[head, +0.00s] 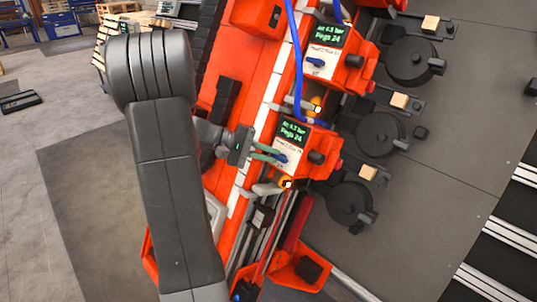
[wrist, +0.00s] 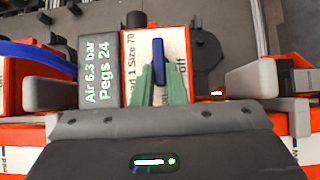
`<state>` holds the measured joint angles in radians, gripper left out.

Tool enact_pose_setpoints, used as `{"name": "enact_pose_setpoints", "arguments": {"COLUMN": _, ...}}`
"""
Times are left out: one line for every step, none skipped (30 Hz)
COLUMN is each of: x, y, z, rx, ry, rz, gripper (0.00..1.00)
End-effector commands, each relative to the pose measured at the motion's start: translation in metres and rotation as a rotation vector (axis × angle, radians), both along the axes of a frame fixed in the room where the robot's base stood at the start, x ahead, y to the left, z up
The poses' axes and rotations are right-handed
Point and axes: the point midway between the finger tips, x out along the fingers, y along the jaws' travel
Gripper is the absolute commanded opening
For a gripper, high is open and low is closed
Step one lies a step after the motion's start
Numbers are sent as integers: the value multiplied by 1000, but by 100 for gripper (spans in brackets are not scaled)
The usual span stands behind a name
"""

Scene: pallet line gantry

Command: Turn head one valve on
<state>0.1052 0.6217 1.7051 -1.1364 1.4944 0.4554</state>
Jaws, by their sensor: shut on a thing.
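The head one valve is a blue lever (wrist: 158,60) on a white label plate (wrist: 127,45) reading "1 Size 70", with "off" partly visible at its right. It points away from my gripper in the wrist view. My gripper (wrist: 160,78) has its two green fingers on either side of the lever, shut on it. In the head view, my gripper (head: 272,154) reaches from the left to the blue lever (head: 281,157) on the lower red head unit. The fingers hide part of the lever and label.
A dark display (wrist: 98,72) beside the lever reads "Air 6.3 bar, Pegs 24". A similar head unit with its own blue lever (head: 315,62) stands above. Black round parts (head: 380,134) line the right. A blue hose (head: 296,50) runs down near the heads. Grey floor (head: 70,210) is open at left.

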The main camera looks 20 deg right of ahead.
Motion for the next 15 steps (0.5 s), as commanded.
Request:
{"name": "enact_pose_setpoints", "arguments": {"x": 0, "y": 0, "z": 0, "rx": -2, "ry": 4, "rz": 5, "gripper": 0}}
{"name": "enact_pose_setpoints", "arguments": {"x": 0, "y": 0, "z": 0, "rx": -2, "ry": 5, "rz": 5, "gripper": 0}}
{"name": "enact_pose_setpoints", "arguments": {"x": 0, "y": 0, "z": 0, "rx": -3, "ry": 7, "rz": 5, "gripper": 0}}
{"name": "enact_pose_setpoints", "arguments": {"x": 0, "y": 0, "z": 0, "rx": -3, "ry": 8, "rz": 6, "gripper": 0}}
{"name": "enact_pose_setpoints", "arguments": {"x": 0, "y": 0, "z": 0, "rx": -3, "ry": 8, "rz": 6, "gripper": 0}}
{"name": "enact_pose_setpoints", "arguments": {"x": 0, "y": 0, "z": 0, "rx": -3, "ry": 8, "rz": 6, "gripper": 0}}
{"name": "enact_pose_setpoints", "arguments": {"x": 0, "y": 0, "z": 0, "rx": -3, "ry": 8, "rz": 6, "gripper": 0}}
{"name": "enact_pose_setpoints", "arguments": {"x": 0, "y": 0, "z": 0, "rx": -3, "ry": 8, "rz": 6, "gripper": 0}}
{"name": "enact_pose_setpoints", "arguments": {"x": 0, "y": 0, "z": 0, "rx": -3, "ry": 8, "rz": 6, "gripper": 0}}
{"name": "enact_pose_setpoints", "arguments": {"x": 0, "y": 0, "z": 0, "rx": -3, "ry": 8, "rz": 6, "gripper": 0}}
{"name": "enact_pose_setpoints", "arguments": {"x": 0, "y": 0, "z": 0, "rx": -3, "ry": 8, "rz": 6, "gripper": 0}}
{"name": "enact_pose_setpoints", "arguments": {"x": 0, "y": 0, "z": 0, "rx": -3, "ry": 8, "rz": 6, "gripper": 0}}
{"name": "enact_pose_setpoints", "arguments": {"x": 0, "y": 0, "z": 0, "rx": -3, "ry": 8, "rz": 6, "gripper": 14}}
{"name": "enact_pose_setpoints", "arguments": {"x": 0, "y": 0, "z": 0, "rx": -2, "ry": 8, "rz": 5, "gripper": 20}}
{"name": "enact_pose_setpoints", "arguments": {"x": 0, "y": 0, "z": 0, "rx": -2, "ry": 8, "rz": 5, "gripper": 28}}
